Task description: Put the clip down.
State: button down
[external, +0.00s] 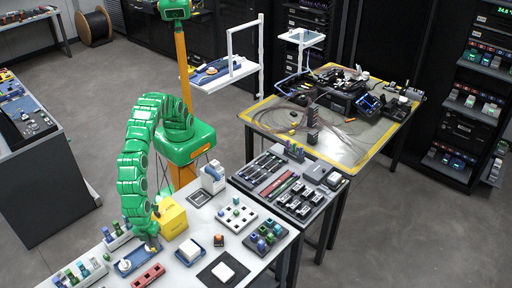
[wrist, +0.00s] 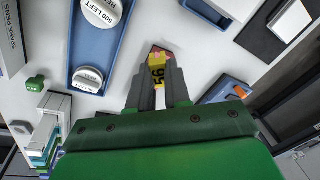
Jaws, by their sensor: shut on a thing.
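My gripper (wrist: 160,75) is shut on a small yellow clip (wrist: 158,75) with dark figures on it and a pinkish end, in the wrist view. The clip sits between the dark fingers, above the white worktop. Whether it touches the worktop, I cannot tell. In the external view my gripper (external: 153,246) is low over the near worktop, close to a blue tray (external: 124,270); the clip is too small to make out there. The wrist view shows a blue tray (wrist: 84,50) with round white lidded pieces, left of the gripper.
A yellow box (external: 172,217) stands just behind my gripper. A red rack (external: 148,276) lies in front, and another blue tray (external: 189,252) with a white block is to the right. A black mat (external: 210,277) holds a white block. Bare white worktop (wrist: 125,20) shows beyond the fingertips.

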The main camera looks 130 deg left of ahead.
jog(key=shift+r, duration=0.25)
jog(key=shift+w+a, duration=0.2)
jog(key=shift+a, duration=0.1)
jog(key=w+a, duration=0.1)
jog(key=a, duration=0.2)
jog(key=w+a+n, duration=0.1)
jog(key=w+a, duration=0.1)
jog(key=a, duration=0.1)
jog(key=w+a+n, duration=0.1)
jog(key=w+a, duration=0.1)
jog(key=a, duration=0.1)
jog(key=shift+a+r, duration=0.1)
jog(key=shift+a, duration=0.15)
jog(key=w+a+n, duration=0.3)
jog(key=w+a, duration=0.1)
jog(key=a, duration=1.3)
jog(key=s+a+n, duration=0.2)
jog(key=a, duration=1.2)
jog(key=s+a+n+y, duration=0.1)
jog(key=a+n, duration=0.2)
jog(key=a, duration=1.2)
jog(key=shift+s+f+n+g, duration=0.25)
jog(key=shift+s+n+g, duration=0.05)
jog(key=shift+s+g, duration=0.1)
